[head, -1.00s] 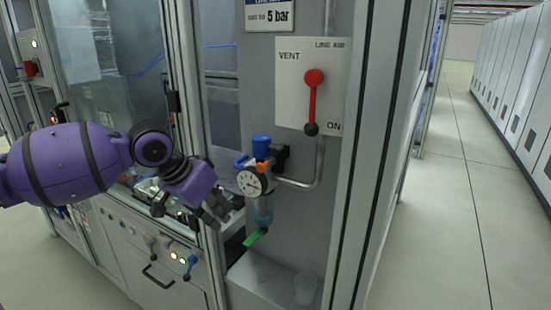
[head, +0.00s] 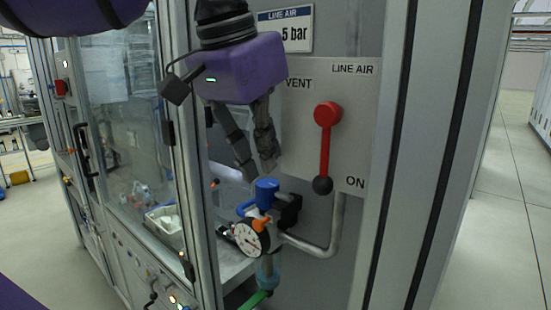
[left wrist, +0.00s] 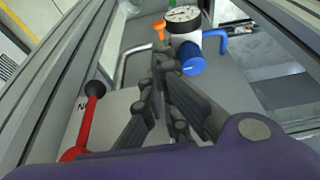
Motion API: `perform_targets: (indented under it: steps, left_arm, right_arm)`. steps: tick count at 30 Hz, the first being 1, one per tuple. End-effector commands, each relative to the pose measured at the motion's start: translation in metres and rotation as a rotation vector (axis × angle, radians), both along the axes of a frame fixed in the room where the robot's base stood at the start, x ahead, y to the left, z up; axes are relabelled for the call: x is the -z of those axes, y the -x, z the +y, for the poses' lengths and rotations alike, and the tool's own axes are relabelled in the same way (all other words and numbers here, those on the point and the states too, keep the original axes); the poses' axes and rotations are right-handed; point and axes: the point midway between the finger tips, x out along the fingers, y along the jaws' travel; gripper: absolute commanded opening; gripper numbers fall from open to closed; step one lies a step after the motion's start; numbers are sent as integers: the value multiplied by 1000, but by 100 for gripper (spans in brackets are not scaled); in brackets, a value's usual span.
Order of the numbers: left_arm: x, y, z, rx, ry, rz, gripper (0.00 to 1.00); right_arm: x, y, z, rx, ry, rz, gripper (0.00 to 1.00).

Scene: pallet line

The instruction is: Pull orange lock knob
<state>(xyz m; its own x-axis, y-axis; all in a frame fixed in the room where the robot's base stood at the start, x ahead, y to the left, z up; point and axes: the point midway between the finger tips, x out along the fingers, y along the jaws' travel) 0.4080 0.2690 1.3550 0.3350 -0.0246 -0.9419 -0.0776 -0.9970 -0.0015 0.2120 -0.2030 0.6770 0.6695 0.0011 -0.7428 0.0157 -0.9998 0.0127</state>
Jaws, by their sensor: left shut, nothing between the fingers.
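The small orange lock knob (head: 260,223) sits on the air regulator beside the round white gauge (head: 248,239), just below the blue regulator cap (head: 267,188). It also shows in the left wrist view (left wrist: 159,31), left of the gauge. My left gripper (head: 258,174) points down, above the blue cap and apart from the orange knob. Its fingers are shut with nothing between them. In the left wrist view the fingertips (left wrist: 163,60) appear close to the blue cap; whether they touch it I cannot tell. My right gripper is not in view.
A red lever (head: 325,150) with a black ball on its end points down at ON on the white panel, right of the gripper. A bent grey pipe (head: 325,247) runs below it. A cabinet post (head: 190,150) stands close on the left.

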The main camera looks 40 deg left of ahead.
Motion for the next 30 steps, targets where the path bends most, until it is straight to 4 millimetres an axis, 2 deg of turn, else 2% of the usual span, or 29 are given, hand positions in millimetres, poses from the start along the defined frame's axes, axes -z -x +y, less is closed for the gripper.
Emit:
perform_targets:
  steps: [2, 5, 12, 18, 26, 30]
  left_arm:
    - [18, -6, 0, -1, 1, 7, 0]
    - [37, -12, 0, 0, -2, 8, 0]
    - [67, -23, -1, 0, 0, 4, 0]
    - [74, -26, -2, 0, 1, 2, 0]
    - [74, -26, -2, 1, 2, 1, 0]
    - [70, -20, -1, 2, 2, -1, 0]
  right_arm:
    - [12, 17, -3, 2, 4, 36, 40]
    - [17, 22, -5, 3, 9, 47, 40]
    - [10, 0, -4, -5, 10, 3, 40]
    - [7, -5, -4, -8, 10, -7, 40]
    - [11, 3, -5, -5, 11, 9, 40]
    - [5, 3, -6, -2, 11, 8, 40]
